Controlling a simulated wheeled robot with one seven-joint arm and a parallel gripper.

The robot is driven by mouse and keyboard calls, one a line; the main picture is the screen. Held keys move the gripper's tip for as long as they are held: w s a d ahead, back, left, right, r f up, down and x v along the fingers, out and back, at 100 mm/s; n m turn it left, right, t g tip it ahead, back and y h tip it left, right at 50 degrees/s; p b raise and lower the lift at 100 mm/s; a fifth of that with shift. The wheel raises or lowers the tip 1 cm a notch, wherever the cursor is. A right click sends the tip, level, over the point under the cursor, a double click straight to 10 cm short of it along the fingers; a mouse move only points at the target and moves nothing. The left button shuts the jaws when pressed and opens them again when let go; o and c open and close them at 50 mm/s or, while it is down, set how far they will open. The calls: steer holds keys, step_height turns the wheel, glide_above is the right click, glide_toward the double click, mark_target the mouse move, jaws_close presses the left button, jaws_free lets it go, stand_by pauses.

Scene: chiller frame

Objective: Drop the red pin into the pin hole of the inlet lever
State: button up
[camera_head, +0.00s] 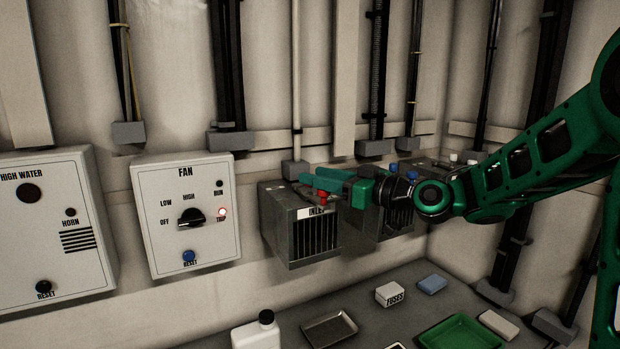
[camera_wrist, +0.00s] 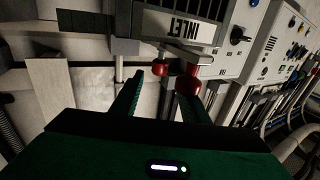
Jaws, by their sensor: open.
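The inlet box (camera_head: 288,238) is a dark grilled unit on the wall with an INLET label. My gripper (camera_head: 310,184) is open at its top edge, with green fingers pointing left. In the wrist view my gripper (camera_wrist: 160,88) has its fingers apart. A small red knob (camera_wrist: 159,67) shows beyond the gap between them, and a larger red knob (camera_wrist: 188,80) on a short grey lever (camera_wrist: 196,57) lies at the right fingertip. Contact cannot be told. Which red part is the pin is unclear, and no pin hole can be made out.
The fan panel (camera_head: 185,215) is left of the inlet box, with a red lamp lit at TRIP. Below, the bench holds a white bottle (camera_head: 256,334), a metal tray (camera_head: 329,328), a fuses box (camera_head: 389,294) and a green tray (camera_head: 462,333). A similar unit stands right of the inlet box.

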steer(key=v, duration=0.7)
steer(key=shift+d+f, duration=0.2)
steer(key=shift+d, duration=0.1)
steer(key=shift+s, duration=0.1)
steer(key=s+d+f+m+g+h, duration=0.3)
steer(key=s+d+f+h, duration=0.3)
steer(key=f, duration=0.3)
steer(key=s+d+f+m+g+h, duration=0.25)
steer(key=s+d+f+h, duration=0.2)
steer(key=d+f, duration=0.45)
steer(key=s+d+f+m+g+h, duration=0.1)
steer(key=s+d+m, duration=0.4)
steer(key=s, duration=0.7)
steer(key=s+d+f+m+g+h, duration=0.2)
steer(key=s+d+m+g, duration=0.3)
steer(key=s, duration=0.8)
steer(key=shift+d+f+m, duration=0.35)
steer(key=shift+d+f, duration=0.3)
steer(key=shift+d, duration=0.2)
steer(key=shift+w, duration=0.1)
